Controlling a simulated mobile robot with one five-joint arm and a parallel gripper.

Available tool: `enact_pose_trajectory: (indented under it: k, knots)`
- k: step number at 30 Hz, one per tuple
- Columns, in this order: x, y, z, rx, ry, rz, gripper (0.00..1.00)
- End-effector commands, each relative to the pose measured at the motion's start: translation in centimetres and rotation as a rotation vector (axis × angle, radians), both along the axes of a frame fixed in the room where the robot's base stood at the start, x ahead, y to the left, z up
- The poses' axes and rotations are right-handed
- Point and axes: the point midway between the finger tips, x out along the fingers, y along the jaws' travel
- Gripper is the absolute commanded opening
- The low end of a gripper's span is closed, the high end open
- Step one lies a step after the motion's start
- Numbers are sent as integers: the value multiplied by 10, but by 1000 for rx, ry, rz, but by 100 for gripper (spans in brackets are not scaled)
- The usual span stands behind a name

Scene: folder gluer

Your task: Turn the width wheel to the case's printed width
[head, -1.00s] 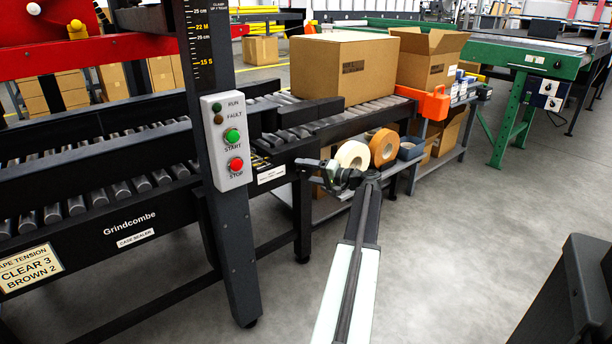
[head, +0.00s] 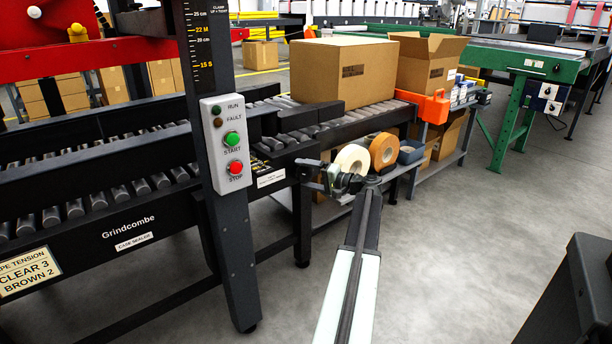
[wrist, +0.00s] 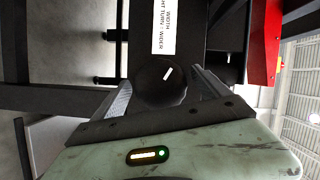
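The width wheel (wrist: 150,88) is a round black knob with a short white mark on its face, seen close up in the wrist view. The mark leans slightly right of the picture's vertical. A white label (wrist: 164,27) beside it reads "WIDTH" and "RIGHT TURN = WIDER". My gripper (wrist: 161,82) has one finger on each side of the wheel. The fingers look very close to its rim, but whether they press on it I cannot tell. In the head view my gripper (head: 313,174) reaches the end of the case sealer; the wheel is not clearly visible there.
The case sealer's upright (head: 228,240) carries a control box (head: 226,150) and a centimetre scale (head: 195,45). A closed carton (head: 342,72) lies on the rollers. Tape rolls (head: 384,150) sit on a shelf behind my gripper.

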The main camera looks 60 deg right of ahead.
Motion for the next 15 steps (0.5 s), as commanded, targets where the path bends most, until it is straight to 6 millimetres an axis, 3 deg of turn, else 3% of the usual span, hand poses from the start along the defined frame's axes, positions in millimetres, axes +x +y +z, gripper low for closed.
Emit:
enact_pose_trajectory:
  k: [5,15]
  knots:
    - [-3,0,0,0,0,0,86]
    - [-63,-3,5,0,0,-1,86]
